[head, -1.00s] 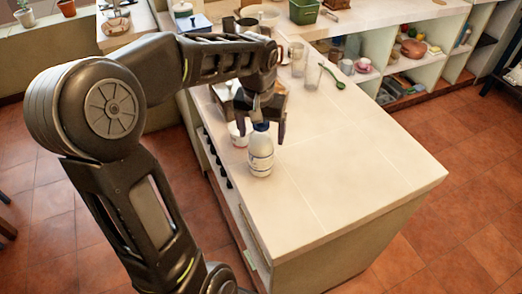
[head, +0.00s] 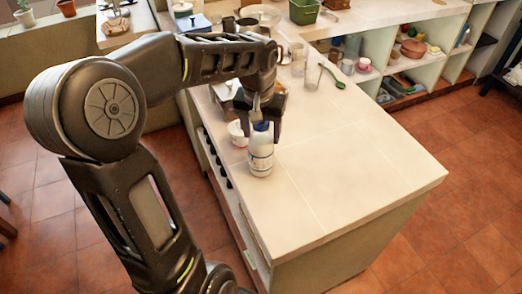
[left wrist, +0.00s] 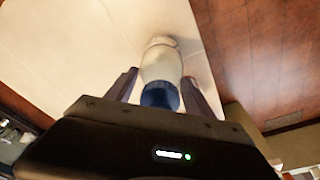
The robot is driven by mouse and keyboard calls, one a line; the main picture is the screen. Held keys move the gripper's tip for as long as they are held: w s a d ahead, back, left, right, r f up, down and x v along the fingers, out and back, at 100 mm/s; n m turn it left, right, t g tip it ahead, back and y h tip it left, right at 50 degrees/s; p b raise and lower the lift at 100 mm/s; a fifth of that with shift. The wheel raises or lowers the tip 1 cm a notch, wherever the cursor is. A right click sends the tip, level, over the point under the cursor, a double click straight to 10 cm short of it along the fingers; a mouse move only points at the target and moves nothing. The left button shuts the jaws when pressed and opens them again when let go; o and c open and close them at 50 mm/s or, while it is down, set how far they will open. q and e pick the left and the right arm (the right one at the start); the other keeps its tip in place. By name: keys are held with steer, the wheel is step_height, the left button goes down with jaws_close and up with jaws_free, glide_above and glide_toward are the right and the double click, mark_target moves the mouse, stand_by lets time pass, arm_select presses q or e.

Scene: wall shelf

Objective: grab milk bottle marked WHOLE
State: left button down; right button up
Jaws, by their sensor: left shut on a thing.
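A milk bottle (head: 261,160) with a white body and a dark blue cap stands upright on the pale counter (head: 345,170). Its label is too small to read. My left gripper (head: 261,138) is shut on the bottle near its top, with one finger on each side. In the left wrist view the bottle (left wrist: 160,64) shows between the two fingers, blue cap nearest the camera. My right gripper is in neither view.
A small white cup-like container (head: 238,136) stands close to the bottle, behind and left. Clear glasses (head: 312,78) and a green spoon (head: 334,80) are further back. The front and right of the counter are clear.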

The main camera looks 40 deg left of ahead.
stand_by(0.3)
arm_select(q)
steer(key=shift+w+r, duration=0.1)
steer(key=shift+r, duration=0.45)
step_height(320, 180, up, 9)
steer(key=shift+b, duration=0.55)
